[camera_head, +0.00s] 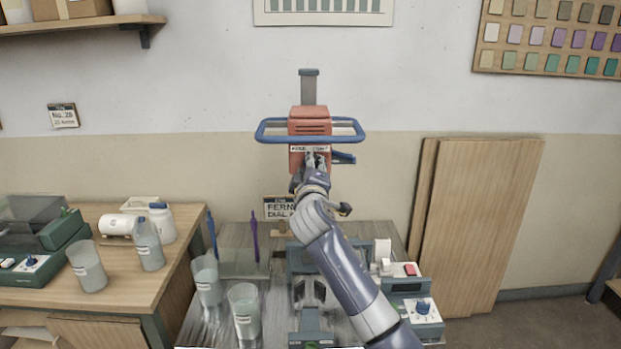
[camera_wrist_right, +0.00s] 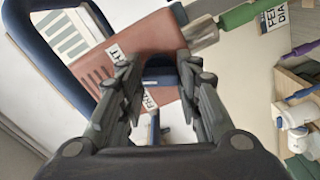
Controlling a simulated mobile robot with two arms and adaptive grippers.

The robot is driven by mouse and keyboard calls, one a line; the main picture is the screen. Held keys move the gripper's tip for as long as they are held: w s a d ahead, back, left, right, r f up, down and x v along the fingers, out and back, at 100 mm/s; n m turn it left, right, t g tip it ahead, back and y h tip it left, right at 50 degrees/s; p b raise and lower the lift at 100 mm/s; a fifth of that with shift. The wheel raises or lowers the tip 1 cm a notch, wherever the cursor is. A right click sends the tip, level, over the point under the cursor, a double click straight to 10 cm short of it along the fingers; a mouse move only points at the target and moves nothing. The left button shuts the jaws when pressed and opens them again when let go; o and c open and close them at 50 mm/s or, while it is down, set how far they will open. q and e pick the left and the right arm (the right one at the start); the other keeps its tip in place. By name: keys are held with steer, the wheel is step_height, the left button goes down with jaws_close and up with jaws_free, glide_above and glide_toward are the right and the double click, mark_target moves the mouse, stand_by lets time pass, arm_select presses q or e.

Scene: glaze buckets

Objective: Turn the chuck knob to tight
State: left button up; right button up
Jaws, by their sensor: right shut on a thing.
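The red mixer head (camera_head: 309,121) with a blue loop handle (camera_head: 268,131) is mounted on a grey post against the back wall. It also fills the upper left of the right wrist view (camera_wrist_right: 150,35). A white label strip (camera_head: 298,149) crosses its lower front; in the wrist view part of it shows letters ending in "HT" (camera_wrist_right: 114,52). My right gripper (camera_head: 312,160) is at the mixer's front. In the wrist view my right gripper (camera_wrist_right: 162,82) is shut on the dark blue chuck knob (camera_wrist_right: 160,77). The fingers hide much of the knob, so I cannot tell its setting.
Below stands a grey bench with labelled beakers (camera_head: 244,310) and a control box with a blue dial (camera_head: 422,307). A wooden table (camera_head: 180,216) with jars is at the left. Boards (camera_head: 490,220) lean on the wall at the right.

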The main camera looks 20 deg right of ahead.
steer(key=shift+f+m+b, duration=0.1)
steer(key=shift+m+b, duration=1.1)
steer(key=shift+m, duration=1)
steer(key=o, duration=1)
steer(key=shift+o, duration=0.2)
steer(key=v, duration=1.2)
